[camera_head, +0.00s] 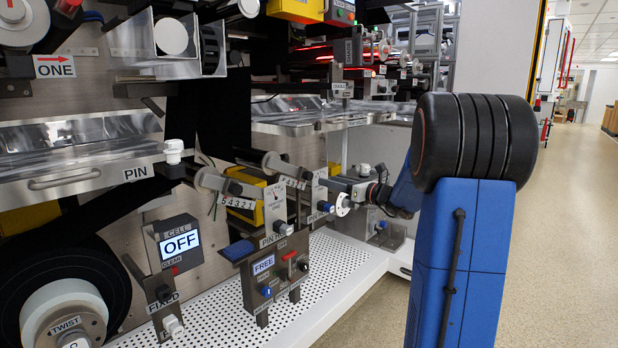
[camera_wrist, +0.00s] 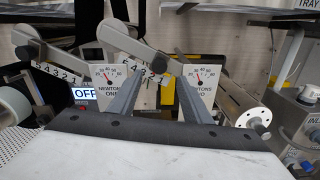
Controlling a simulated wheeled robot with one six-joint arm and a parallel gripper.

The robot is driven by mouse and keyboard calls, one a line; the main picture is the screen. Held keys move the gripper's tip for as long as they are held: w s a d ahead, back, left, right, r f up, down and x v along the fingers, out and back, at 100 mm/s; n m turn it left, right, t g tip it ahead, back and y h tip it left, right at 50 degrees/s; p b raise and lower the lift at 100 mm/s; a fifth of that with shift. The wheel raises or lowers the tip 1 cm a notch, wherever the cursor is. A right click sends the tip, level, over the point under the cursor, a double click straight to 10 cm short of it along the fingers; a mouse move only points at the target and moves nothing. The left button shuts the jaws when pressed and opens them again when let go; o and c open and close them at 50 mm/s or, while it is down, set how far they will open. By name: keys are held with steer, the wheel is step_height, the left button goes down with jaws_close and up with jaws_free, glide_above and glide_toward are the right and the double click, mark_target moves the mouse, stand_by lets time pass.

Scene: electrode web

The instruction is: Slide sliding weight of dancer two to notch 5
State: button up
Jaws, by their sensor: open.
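Two dancer arms with 5-to-1 number strips run side by side. The front dancer arm (camera_head: 214,183) carries its strip (camera_head: 238,203); the other dancer arm (camera_head: 283,167) lies behind it, nearer my arm. In the wrist view, a number strip (camera_wrist: 139,67) on the middle dancer arm lies beyond my fingers. Another strip (camera_wrist: 54,74) is at left.
A control box marked FREE (camera_head: 264,265) and a cell display reading OFF (camera_head: 180,244) stand below the dancers. A white perforated deck (camera_head: 325,262) runs beneath. A white holed disc (camera_wrist: 254,122) is close to the right of my gripper. The aisle floor (camera_head: 568,210) is clear.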

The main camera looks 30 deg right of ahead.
mark_target(311, 176)
steer(key=x, duration=1)
steer(key=shift+w+a+f, duration=0.1)
steer(key=shift+w+a, duration=0.05)
steer(key=shift+w, duration=0.15)
steer(key=shift+c, duration=0.5)
